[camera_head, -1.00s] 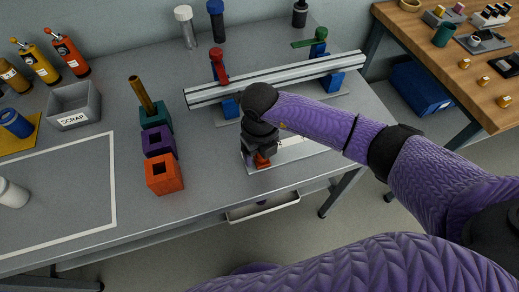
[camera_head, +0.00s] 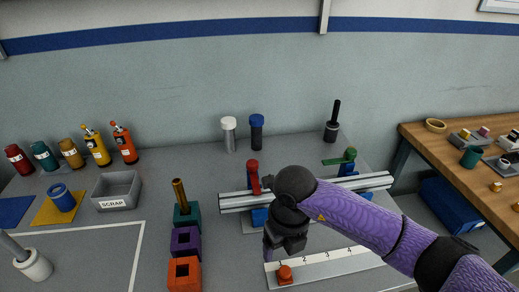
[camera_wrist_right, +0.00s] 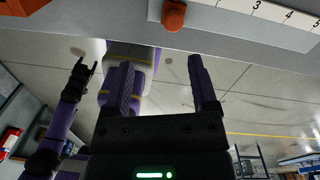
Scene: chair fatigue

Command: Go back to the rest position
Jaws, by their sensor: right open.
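My right gripper (camera_head: 284,243) is over the near part of the workbench, just above the numbered white strip (camera_head: 335,262). In the right wrist view its two fingers (camera_wrist_right: 163,75) are spread with nothing between them. A small orange-red block (camera_head: 285,275) sits on the left end of the strip, just below the gripper and apart from it. The block also shows in the right wrist view (camera_wrist_right: 174,15). A dark gripper on a purple arm, apparently my left gripper (camera_wrist_right: 82,78), is small at the left of that view; its jaws are unclear.
A metal rail (camera_head: 370,182) with red and green clamps lies behind the right gripper. Teal, purple and orange blocks (camera_head: 186,240) stand in a row to its left. A scrap bin (camera_head: 118,188) and bottles (camera_head: 97,145) are farther left. A wooden table (camera_head: 450,160) stands at right.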

